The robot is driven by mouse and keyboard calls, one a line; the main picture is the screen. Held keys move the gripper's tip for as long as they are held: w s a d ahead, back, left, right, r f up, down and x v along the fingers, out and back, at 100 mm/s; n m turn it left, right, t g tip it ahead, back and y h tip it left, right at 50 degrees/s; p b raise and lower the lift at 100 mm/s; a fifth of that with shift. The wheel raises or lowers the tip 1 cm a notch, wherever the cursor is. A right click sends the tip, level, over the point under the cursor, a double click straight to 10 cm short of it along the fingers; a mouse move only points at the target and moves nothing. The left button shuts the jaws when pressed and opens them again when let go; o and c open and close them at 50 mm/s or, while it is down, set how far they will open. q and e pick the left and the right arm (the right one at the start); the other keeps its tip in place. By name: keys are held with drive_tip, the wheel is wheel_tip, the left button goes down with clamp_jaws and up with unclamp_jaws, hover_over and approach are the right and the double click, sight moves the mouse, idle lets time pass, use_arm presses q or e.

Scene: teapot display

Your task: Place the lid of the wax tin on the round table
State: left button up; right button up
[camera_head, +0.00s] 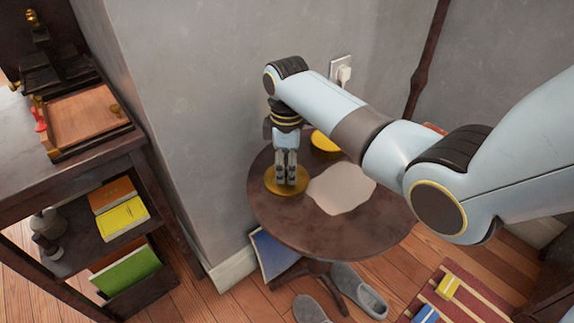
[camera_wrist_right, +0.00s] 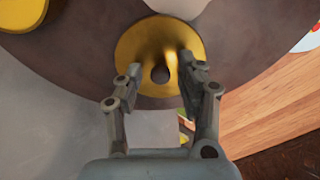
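The round dark table (camera_head: 290,228) stands by the wall corner. A round gold lid (camera_head: 272,184) appears to lie flat near its left edge. In the wrist view the lid (camera_wrist_right: 135,50) has a small dark knob at its centre. My right gripper (camera_head: 290,180) points down over the lid. Its fingertips (camera_wrist_right: 161,70) are apart, one on each side of the knob, with a gap visible. A second round yellow-gold thing, perhaps the tin (camera_head: 325,142), sits farther back, partly behind my arm. My left gripper is out of view.
A pale irregular sheet (camera_head: 342,190) lies on the table right of the lid. A dark shelf (camera_head: 75,180) with books and boxes stands at left. Slippers (camera_head: 358,290) and a striped rug (camera_head: 465,295) are on the floor. Walls (camera_head: 215,110) are close behind.

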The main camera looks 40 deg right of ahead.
sight(287, 170)
wheel_tip(287, 170, up, 12)
drive_tip(key=p, duration=0.3)
drive_tip(key=shift+r+p, duration=0.15)
drive_tip(key=shift+p, duration=0.15)
idle(0.5)
